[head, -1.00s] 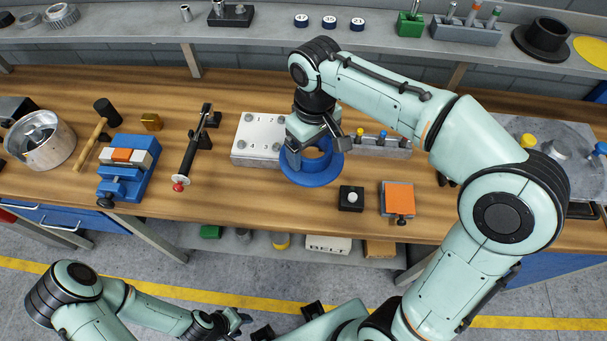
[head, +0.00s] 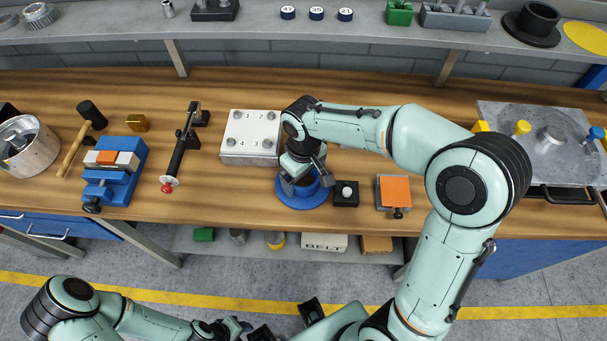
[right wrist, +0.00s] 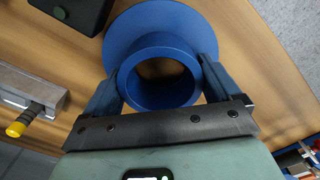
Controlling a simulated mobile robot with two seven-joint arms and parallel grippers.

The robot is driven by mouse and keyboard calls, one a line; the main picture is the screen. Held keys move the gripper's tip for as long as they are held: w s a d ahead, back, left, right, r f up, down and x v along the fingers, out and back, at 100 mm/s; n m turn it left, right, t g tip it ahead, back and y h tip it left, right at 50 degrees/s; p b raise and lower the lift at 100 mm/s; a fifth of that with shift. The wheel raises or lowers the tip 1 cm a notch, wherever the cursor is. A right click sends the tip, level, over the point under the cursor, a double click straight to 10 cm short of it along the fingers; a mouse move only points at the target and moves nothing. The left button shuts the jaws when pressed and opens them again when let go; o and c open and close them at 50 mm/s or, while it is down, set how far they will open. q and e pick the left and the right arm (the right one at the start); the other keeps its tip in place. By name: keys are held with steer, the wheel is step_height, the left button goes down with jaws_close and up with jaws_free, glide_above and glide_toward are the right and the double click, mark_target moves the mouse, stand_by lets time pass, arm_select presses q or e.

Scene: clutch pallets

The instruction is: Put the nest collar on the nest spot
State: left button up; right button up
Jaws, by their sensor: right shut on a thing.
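The nest collar appears to be the blue flanged ring (head: 302,203), at the front middle of the workbench. My right gripper (head: 305,182) is shut on its upright tube from above. In the right wrist view, the two fingers stand against opposite sides of the tube of the collar (right wrist: 125,38), with its wide flange beyond. I cannot tell whether the flange touches the wood. I cannot make out a marked nest spot; the arm and collar hide some of the bench. My left gripper (head: 238,326) is low in the head view, away from the bench; its jaw state is unclear.
A white numbered plate (head: 250,154) lies behind and left of the collar. A black box with a pale knob (head: 346,193) stands close on its right, then an orange-topped block (head: 395,190). Bare wood lies left of the collar, towards a black-handled tool (head: 178,158).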

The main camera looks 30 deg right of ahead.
steer(key=o, duration=0.9)
steer(key=shift+f, duration=0.2)
steer(key=shift+o, duration=0.2)
steer(key=shift+r, duration=0.1)
